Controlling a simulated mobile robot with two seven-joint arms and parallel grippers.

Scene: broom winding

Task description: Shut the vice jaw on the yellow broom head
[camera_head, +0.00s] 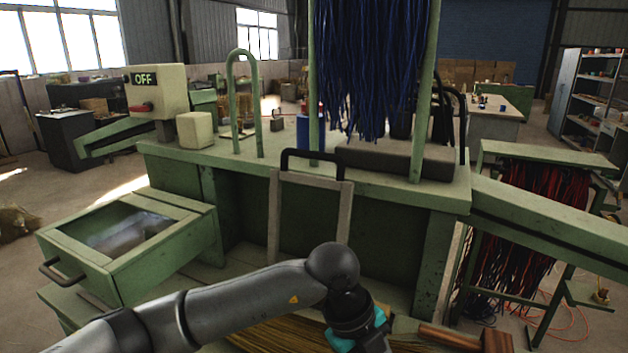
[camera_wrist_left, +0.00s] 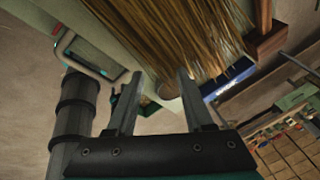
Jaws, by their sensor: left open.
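My left gripper (camera_head: 358,338) is at the bottom centre of the head view, with its fingers cut off or hidden. In the left wrist view my left gripper (camera_wrist_left: 160,78) shows its two fingers apart, with nothing held between them. Straw-coloured bristles (camera_wrist_left: 180,35) lie just beyond the fingertips; whether they touch cannot be told. The straw (camera_head: 265,336) also shows at the bottom of the head view, partly behind my arm. I cannot make out a yellow broom head or the vice jaw clearly. My right gripper is not in view.
A green bench (camera_head: 400,189) with a black-handled frame (camera_head: 274,215) stands ahead. A green drawer (camera_head: 85,262) sticks out at left. A wooden mallet (camera_head: 465,336) lies right of my gripper. Blue fibres (camera_head: 370,60) hang above; a rack of red fibres (camera_head: 530,220) stands right.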

